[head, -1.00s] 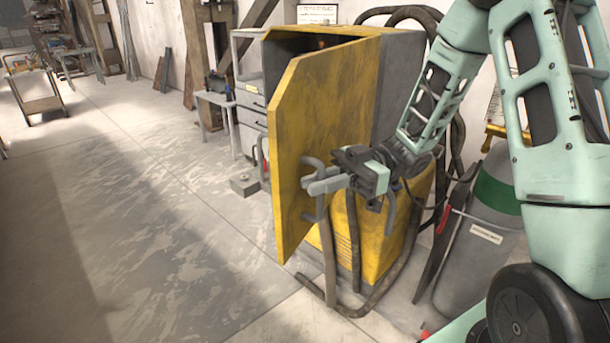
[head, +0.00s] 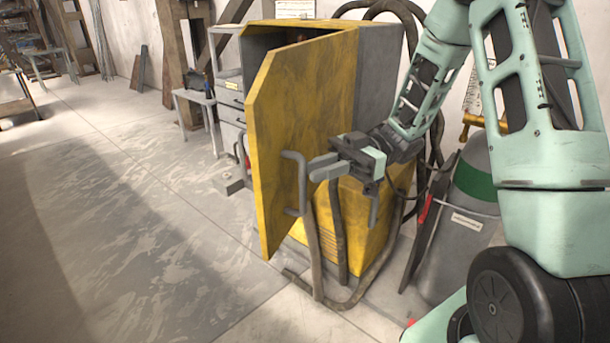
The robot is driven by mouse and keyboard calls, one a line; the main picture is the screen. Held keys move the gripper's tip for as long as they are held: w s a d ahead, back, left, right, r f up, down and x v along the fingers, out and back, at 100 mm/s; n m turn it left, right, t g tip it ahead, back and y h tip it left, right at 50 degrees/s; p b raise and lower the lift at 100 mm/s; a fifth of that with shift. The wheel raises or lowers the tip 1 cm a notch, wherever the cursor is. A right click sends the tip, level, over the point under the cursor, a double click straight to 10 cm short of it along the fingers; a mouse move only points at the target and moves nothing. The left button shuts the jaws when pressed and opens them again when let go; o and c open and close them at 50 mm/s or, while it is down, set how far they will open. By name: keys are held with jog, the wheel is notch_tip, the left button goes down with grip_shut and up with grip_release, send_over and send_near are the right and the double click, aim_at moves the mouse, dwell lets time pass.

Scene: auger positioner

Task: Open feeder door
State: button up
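The yellow feeder door (head: 290,120) stands part-way open, swung out from the front of the yellow and grey feeder cabinet (head: 378,75). A dark gap shows above and behind it. Its grey bar handle (head: 301,180) is on the door's outer face, near the free edge. My gripper (head: 313,169) is just to the right of the handle, with its two grey fingers pointing left towards it. The fingers look a little apart, with nothing between them. They appear clear of the handle. The inside of the cabinet is mostly hidden by the door.
Thick dark hoses (head: 335,240) hang and curl on the floor below the door. A grey gas cylinder (head: 468,225) with a green band stands at the right. A grey drawer unit (head: 231,110) is behind the door. The floor at left is clear.

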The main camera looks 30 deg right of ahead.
jog(key=d+b, duration=0.1)
jog(key=d, duration=1.2)
jog(key=shift+w+d, duration=0.3)
